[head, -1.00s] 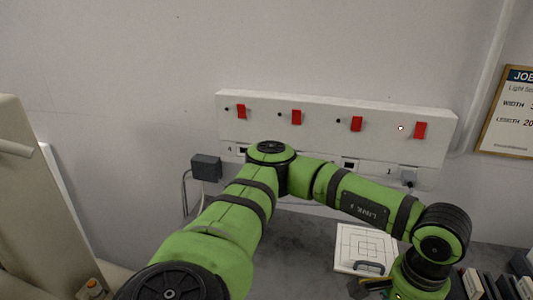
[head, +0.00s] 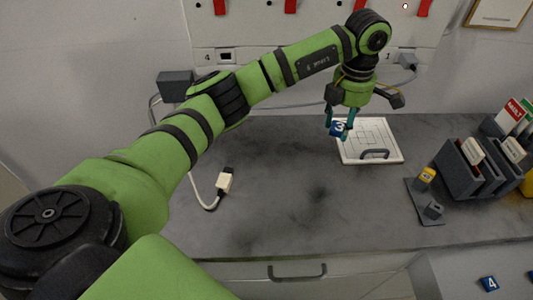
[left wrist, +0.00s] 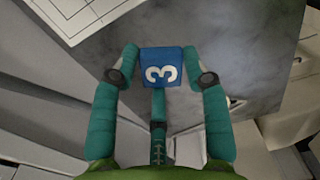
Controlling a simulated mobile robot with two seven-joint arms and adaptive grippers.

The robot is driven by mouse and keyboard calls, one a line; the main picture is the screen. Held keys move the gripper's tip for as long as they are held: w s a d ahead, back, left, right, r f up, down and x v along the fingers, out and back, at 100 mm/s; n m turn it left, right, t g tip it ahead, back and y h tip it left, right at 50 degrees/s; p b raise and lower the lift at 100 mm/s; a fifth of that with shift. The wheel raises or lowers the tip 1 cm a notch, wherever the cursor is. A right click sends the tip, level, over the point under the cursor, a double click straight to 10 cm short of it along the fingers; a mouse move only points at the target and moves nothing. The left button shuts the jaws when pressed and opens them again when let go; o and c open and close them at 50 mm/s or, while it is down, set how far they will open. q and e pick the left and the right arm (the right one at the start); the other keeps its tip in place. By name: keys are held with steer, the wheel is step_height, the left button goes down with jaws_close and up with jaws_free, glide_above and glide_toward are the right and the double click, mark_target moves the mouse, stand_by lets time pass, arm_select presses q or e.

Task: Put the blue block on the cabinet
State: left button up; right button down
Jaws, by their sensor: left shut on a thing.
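A blue block with a white 3 (head: 338,129) is held between the teal fingers of my left gripper (head: 341,121). It is in the air in front of the left edge of a white lined panel as the head camera sees it. In the left wrist view the block (left wrist: 161,67) sits between the two fingertips of the left gripper (left wrist: 162,76). A grey-topped cabinet (head: 285,205) spans the head view, with a dark drawer handle on its front. My right gripper is not in view.
The white panel with a dark handle (head: 350,153) lies on the grey top. Dark file holders (head: 459,175) and a dark tray with a yellow item (head: 425,175) stand at right. A white plug (head: 225,180) lies at left. Another blue block (head: 488,284) lies lower right. The middle top is clear.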

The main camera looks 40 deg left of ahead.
arm_select(q)
steer(key=n, duration=0.1)
steer(key=f+n, duration=0.1)
steer(key=n, duration=0.1)
steer(key=shift+w+f, duration=0.1)
steer(key=shift+w, duration=0.1)
steer(key=shift+f+n, duration=0.15)
steer(key=shift+n, duration=0.55)
steer(key=shift+s+a+f, duration=0.15)
steer(key=shift+a+f, duration=0.05)
steer(key=shift+a, duration=0.05)
steer(key=p, duration=0.5)
glide_above(288, 167)
step_height(288, 167, down, 6)
steer(key=shift+f, duration=0.3)
step_height(288, 167, down, 3)
steer(key=shift+f+p, duration=0.15)
steer(key=shift+p, duration=0.6)
steer(key=shift+f, duration=0.3)
